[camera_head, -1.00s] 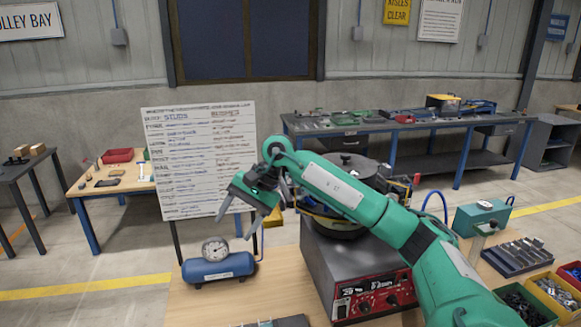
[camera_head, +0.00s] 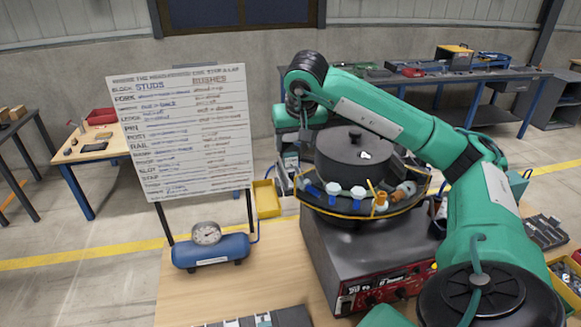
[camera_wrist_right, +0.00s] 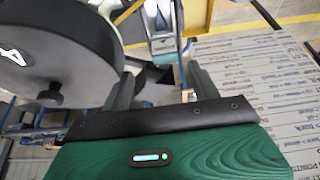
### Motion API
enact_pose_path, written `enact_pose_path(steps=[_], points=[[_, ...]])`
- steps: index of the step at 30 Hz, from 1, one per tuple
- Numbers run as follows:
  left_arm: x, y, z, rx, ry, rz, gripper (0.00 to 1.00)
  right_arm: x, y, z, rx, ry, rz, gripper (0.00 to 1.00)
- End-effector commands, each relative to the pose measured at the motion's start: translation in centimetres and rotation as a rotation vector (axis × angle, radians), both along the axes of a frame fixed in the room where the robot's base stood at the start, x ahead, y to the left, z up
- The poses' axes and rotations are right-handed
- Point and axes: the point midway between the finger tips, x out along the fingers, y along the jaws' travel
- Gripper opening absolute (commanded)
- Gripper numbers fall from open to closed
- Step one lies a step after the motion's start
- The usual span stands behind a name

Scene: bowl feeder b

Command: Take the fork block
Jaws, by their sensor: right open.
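My right gripper (camera_head: 287,172) points down at the left side of the dark bowl feeder (camera_head: 352,160), close to its outlet. In the right wrist view the open fingers (camera_wrist_right: 164,84) have nothing between their tips. Beyond them, a pale grey piece with upright sides (camera_wrist_right: 160,18) sits at the outlet chute; it may be the fork block, but I cannot tell for sure. In the head view the gripper and arm hide most of that spot. My left gripper is not in view.
Blue, white and orange parts (camera_head: 358,196) lie along the feeder's rim. A whiteboard (camera_head: 180,130) and a blue tank with a gauge (camera_head: 212,252) stand to the left. A yellow bin (camera_head: 267,199) is behind the gripper.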

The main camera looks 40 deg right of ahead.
Motion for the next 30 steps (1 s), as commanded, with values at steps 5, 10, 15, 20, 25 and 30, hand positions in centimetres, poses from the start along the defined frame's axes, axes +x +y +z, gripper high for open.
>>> enact_pose_path(steps=[5, 10, 15, 20, 25, 30], points=[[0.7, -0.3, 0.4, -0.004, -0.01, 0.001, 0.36, 0.5, -0.3, -1.4, -0.001, 0.002, 0.001, 0.62], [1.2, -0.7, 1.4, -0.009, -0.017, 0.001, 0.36, 0.9, -0.2, -2.3, 0.0, 0.003, 0.001, 0.62], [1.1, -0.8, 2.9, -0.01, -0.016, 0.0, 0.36, 1.6, 0.1, -4.4, 0.0, 0.004, 0.001, 0.62], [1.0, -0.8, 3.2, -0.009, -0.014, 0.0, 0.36, 2.2, -0.3, -6.2, 0.001, 0.002, 0.001, 0.62], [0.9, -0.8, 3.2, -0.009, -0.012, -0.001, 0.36, 2.3, -0.3, -6.6, 0.0, 0.0, 0.001, 0.62], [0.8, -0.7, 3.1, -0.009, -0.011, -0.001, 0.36, 2.3, -0.3, -6.5, 0.0, 0.0, 0.001, 0.48]])
